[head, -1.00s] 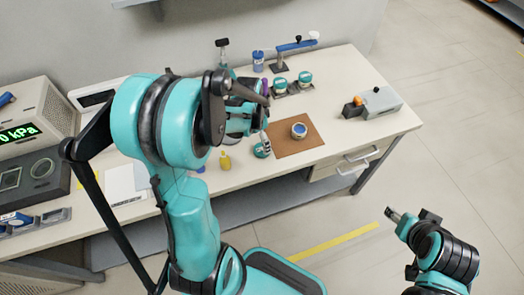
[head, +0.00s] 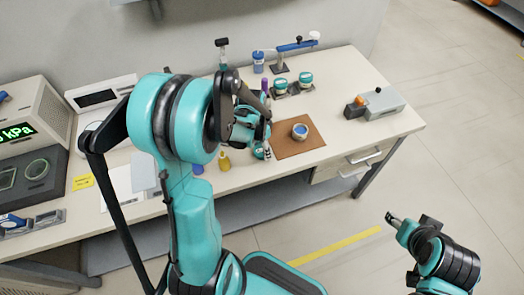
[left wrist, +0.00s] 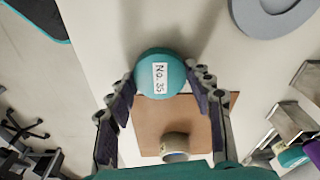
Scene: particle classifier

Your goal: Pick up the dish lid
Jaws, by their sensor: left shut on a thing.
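The dish lid (left wrist: 160,75) is a round teal disc with a white "No. 35" label. It sits between the fingertips of my left gripper (left wrist: 162,82), which is shut on it, in the left wrist view. In the head view the lid (head: 259,151) is partly hidden by my left gripper (head: 264,146), just left of a brown mat (head: 285,150). An open dish (head: 300,131) stands on the mat. I cannot tell whether the lid touches the table. My right gripper (head: 395,219) is away from the table at the lower right; its jaws are too small to read.
Two teal-lidded dishes (head: 305,78) stand in a dark holder behind the mat. A yellow bottle (head: 224,161) is left of the lid. A blue-armed stand (head: 295,47) is at the back. A grey box (head: 380,103) is at the right.

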